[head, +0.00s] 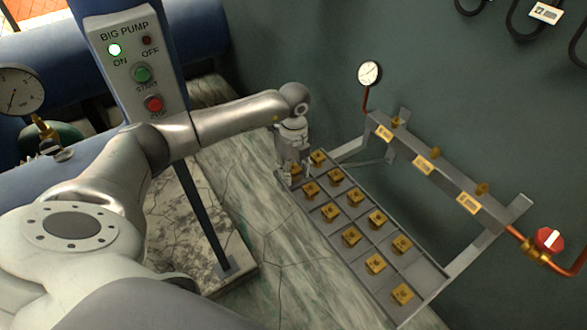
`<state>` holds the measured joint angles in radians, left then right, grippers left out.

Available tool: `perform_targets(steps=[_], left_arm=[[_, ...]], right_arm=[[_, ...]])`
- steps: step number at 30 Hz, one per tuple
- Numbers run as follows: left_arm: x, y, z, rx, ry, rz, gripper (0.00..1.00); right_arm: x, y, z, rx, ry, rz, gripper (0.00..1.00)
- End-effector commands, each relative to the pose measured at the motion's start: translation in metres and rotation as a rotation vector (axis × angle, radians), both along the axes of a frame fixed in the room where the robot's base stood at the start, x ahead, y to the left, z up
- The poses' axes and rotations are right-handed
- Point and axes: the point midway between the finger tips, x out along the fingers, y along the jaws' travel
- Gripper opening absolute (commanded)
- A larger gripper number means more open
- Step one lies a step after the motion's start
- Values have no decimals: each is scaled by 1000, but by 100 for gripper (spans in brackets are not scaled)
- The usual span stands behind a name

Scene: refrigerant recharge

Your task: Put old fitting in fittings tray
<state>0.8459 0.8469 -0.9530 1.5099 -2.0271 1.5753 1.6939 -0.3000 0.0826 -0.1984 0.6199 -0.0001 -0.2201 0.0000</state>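The fittings tray (388,304) is a grey divided tray on the right, holding several brass fittings, such as one brass fitting (355,196) near its middle. My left gripper (290,180) points down at the tray's far left corner. A brass fitting (296,170) shows at its fingers, partly hidden by them. I cannot tell whether the fingers grip it or whether it rests in a compartment. Nothing marks which fitting is the old one. One compartment (425,271) at the near right looks empty. My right gripper is not in view.
A grey manifold bar (440,173) with brass ports and yellow labels runs behind the tray. A gauge (369,73) and a red valve (549,240) sit at its ends. The pump control panel (138,65) stands on a blue post at the left, its ON light green.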

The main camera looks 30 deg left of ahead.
Motion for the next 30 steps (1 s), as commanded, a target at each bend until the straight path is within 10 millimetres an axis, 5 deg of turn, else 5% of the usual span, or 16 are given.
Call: perform_targets(steps=[7, 21, 30], left_arm=[[1, 0, 19, 0, -5, 0, 38], [1, 0, 110, 0, -3, 0, 38], [0, 0, 124, 0, 1, 0, 38]], right_arm=[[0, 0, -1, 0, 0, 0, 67], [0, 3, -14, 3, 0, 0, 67], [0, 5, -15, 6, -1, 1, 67]])
